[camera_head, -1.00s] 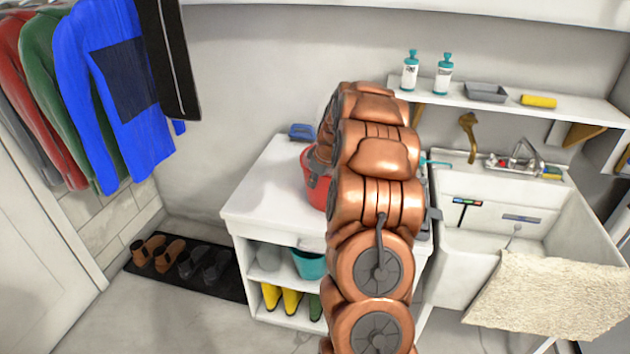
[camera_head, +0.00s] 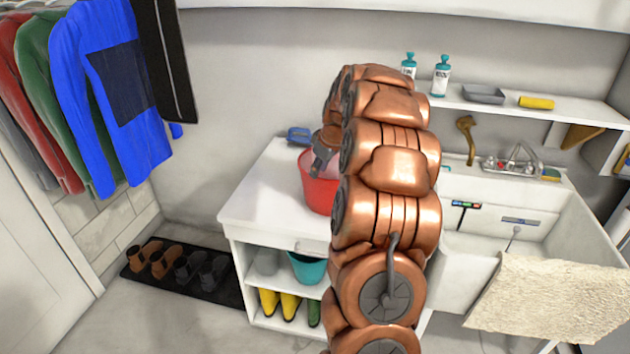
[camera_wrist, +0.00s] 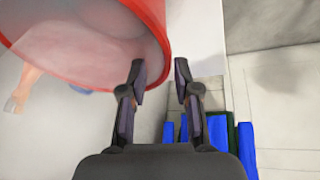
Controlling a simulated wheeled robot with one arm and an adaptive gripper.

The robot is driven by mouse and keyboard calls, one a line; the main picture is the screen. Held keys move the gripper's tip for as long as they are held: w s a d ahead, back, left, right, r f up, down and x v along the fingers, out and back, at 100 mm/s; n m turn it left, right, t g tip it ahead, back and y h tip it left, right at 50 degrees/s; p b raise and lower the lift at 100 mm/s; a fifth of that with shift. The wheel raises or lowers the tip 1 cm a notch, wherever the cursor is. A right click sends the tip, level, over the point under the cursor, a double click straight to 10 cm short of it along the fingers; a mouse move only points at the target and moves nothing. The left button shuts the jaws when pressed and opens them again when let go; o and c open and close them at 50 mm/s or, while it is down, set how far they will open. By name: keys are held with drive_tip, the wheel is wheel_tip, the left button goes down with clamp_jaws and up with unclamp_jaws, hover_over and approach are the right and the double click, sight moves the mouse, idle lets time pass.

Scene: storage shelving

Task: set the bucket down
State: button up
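The red bucket (camera_head: 318,194) appears to stand upright on the white counter (camera_head: 262,200), beside my arm, which hides its right side. In the wrist view the bucket's red rim (camera_wrist: 60,76) curves across the upper left, with its pale inside showing. My gripper (camera_head: 322,155) is at the bucket's upper edge in the head view. In the wrist view my gripper (camera_wrist: 160,75) has its two fingers apart. The left finger overlaps the rim and the right finger is outside it, with a small gap. Whether the left finger touches the bucket is unclear.
A blue item (camera_head: 299,134) lies at the counter's back edge. A teal bucket (camera_head: 308,268) and yellow boots (camera_head: 280,303) are in the shelves below. The sink (camera_head: 500,215) is to the right. The counter's left part is clear.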

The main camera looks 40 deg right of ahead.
drive_tip(key=shift+b+v, duration=0.35)
drive_tip(key=shift+v, duration=2.05)
drive_tip(key=s+a+g+y, duration=0.1)
drive_tip(key=s+a, duration=0.4)
drive_tip(key=a, duration=0.8)
drive_tip(key=s+a+g+y, duration=0.15)
drive_tip(key=s+a, duration=0.25)
drive_tip(key=a, duration=0.9)
drive_tip(key=s+a+f+m+g, duration=0.1)
drive_tip(key=s+a, duration=0.3)
drive_tip(key=s, duration=0.4)
drive_tip(key=s+a+f+g+h, duration=0.1)
drive_tip(key=s+a+f, duration=0.1)
drive_tip(key=s, duration=0.7)
drive_tip(key=s+a+f+m+g+h, duration=0.1)
drive_tip(key=s+a+g, duration=0.1)
drive_tip(key=s+a, duration=0.3)
drive_tip(key=s, duration=0.3)
drive_tip(key=shift+s+a+f+m, duration=0.3)
drive_tip(key=shift+s+a+f, duration=0.05)
drive_tip(key=shift+s+f, duration=0.05)
wheel_tip(320, 180, up, 6)
drive_tip(key=p, duration=0.5)
drive_tip(key=shift+f+p, duration=0.15)
drive_tip(key=shift+p, duration=0.2)
